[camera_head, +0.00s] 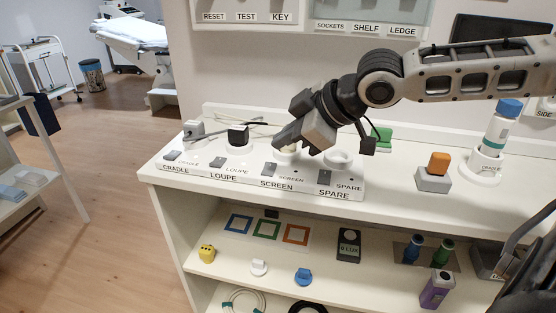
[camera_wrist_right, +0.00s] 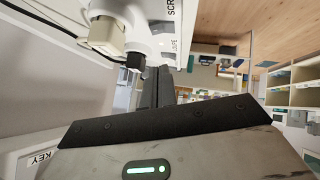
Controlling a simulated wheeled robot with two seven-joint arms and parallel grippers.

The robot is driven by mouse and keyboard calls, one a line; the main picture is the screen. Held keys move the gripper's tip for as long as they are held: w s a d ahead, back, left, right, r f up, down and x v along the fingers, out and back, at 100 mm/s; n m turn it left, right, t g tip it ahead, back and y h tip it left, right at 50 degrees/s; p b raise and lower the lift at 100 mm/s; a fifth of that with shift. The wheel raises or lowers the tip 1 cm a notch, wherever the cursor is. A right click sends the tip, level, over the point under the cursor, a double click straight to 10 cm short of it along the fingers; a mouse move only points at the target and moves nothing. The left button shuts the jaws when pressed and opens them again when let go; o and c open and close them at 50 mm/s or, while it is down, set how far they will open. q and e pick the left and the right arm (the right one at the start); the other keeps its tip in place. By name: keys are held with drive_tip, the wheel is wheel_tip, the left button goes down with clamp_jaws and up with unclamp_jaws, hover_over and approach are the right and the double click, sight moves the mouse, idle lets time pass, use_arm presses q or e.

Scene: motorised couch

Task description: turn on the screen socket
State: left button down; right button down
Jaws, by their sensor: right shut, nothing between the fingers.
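A white socket strip (camera_head: 345,188) lies along the front of the bench top, with positions labelled CRADLE, LOUPE, SCREEN and SPARE. The grey screen switch (camera_head: 270,168) is beside its SCREEN label, just below and left of my right gripper (camera_head: 281,141). The gripper is shut and empty above the strip, partly covering the pale screen socket (camera_head: 288,149). In the right wrist view its dark fingers (camera_wrist_right: 156,86) are together, near a cream plug (camera_wrist_right: 104,34) and a black plug (camera_wrist_right: 135,61). I cannot tell whether the fingers touch the strip. My left gripper is not in view.
The loupe switch (camera_head: 218,162), cradle switch (camera_head: 172,156) and spare switch (camera_head: 324,177) sit close by. A black plug (camera_head: 238,134) stands behind the loupe switch. An orange-topped block (camera_head: 438,163) and a blue-capped bottle (camera_head: 497,135) stand to the right.

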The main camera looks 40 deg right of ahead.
sight(269, 169)
drive_tip(key=f, duration=0.1)
drive_tip(key=w+f+b, duration=0.1)
drive_tip(key=f, duration=0.1)
drive_tip(key=w+f+b, duration=0.1)
drive_tip(key=shift+w+f, duration=0.15)
drive_tip(key=shift+f, duration=0.25)
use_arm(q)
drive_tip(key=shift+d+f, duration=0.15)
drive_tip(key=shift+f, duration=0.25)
use_arm(e)
drive_tip(key=shift+w+d+f, duration=0.1)
drive_tip(key=shift+d+f, duration=0.05)
drive_tip(key=shift+f, duration=0.2)
